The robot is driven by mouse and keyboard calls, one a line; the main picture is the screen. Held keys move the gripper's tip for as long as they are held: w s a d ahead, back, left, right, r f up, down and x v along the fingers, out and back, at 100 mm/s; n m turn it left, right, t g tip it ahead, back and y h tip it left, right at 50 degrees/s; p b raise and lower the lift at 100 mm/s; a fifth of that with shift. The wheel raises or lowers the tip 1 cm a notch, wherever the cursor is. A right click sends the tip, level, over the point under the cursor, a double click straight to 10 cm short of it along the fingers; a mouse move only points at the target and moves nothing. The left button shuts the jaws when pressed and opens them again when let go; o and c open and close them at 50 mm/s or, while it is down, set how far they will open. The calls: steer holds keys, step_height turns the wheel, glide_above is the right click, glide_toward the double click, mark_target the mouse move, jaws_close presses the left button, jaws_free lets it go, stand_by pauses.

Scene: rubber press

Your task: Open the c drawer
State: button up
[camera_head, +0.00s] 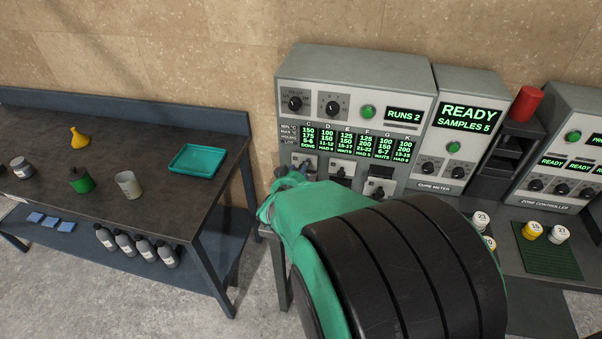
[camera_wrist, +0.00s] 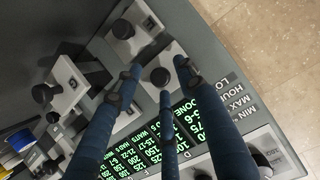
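The press (camera_head: 355,90) has small drawers with dark knobs under a green lettered display. The C column (camera_head: 308,137) is leftmost and reads DONE. The drawer (camera_head: 303,159) below it is partly hidden by my gripper (camera_head: 290,173). In the wrist view, my gripper (camera_wrist: 154,80) is open, its three fingers spread around a dark drawer knob (camera_wrist: 160,77). The outer fingertips stand on either side of it with gaps; contact cannot be told. That drawer front looks shut, and its letter is not readable.
Neighbouring drawers sit close by, one with a knob (camera_wrist: 123,29) and one to the left (camera_wrist: 66,84). The cure meter (camera_head: 459,125) stands right of the press. A dark workbench (camera_head: 150,205) with a teal tray (camera_head: 196,161) is at left.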

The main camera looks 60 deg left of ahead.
steer(key=shift+c, duration=0.5)
jaws_close()
steer(key=s+d+p, duration=0.1)
steer(key=s+d, duration=0.2)
steer(key=shift+o, duration=0.5)
jaws_free()
steer(key=shift+w, duration=0.1)
step_height(320, 180, up, 10)
